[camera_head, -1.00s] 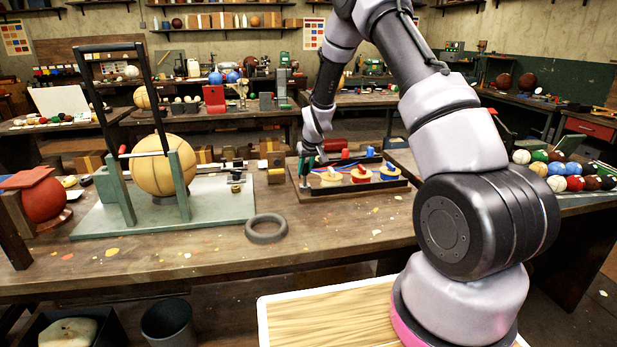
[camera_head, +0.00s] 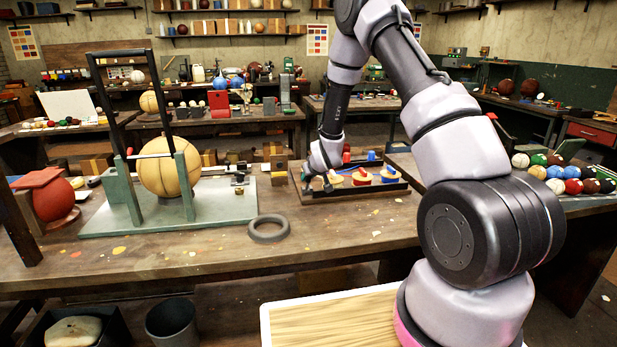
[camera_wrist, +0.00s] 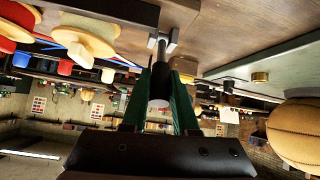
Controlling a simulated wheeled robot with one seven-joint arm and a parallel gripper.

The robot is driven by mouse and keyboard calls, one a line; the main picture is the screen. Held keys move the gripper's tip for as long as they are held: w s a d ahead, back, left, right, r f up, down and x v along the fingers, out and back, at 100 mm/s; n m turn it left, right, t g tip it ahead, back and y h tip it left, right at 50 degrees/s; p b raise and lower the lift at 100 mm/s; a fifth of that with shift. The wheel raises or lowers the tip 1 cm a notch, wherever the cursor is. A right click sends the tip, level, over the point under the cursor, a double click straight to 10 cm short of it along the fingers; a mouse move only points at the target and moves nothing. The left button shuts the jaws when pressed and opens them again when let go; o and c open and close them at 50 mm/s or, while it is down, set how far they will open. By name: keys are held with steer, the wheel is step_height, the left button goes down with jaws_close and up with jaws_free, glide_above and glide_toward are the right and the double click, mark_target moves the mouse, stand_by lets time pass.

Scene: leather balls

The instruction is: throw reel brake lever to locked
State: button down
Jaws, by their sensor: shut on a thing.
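The reel board (camera_head: 395,190) is a low dark tray on the workbench, holding pale spools with yellow, red and blue parts. My gripper (camera_head: 323,183) is low at its left front corner, small and partly hidden by my wrist in the head view. In the wrist view my gripper (camera_wrist: 159,95) has its green fingers shut on the dark cylindrical grip of the reel brake lever (camera_wrist: 161,52). The lever's grey rod runs from the grip to a grey bracket at the board's edge. Any locked mark is not visible.
A green stand (camera_head: 120,222) with a yellow-tan ball (camera_head: 170,176) is to the left of the board. A grey ring (camera_head: 267,236) lies on the bench in front. The bench front is mostly clear.

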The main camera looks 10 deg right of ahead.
steer(key=shift+s+f, duration=0.1)
steer(key=c, duration=0.7)
jaws_free()
steer(key=v, duration=1)
steer(key=shift+s+r, duration=0.25)
steer(key=shift+r, duration=0.05)
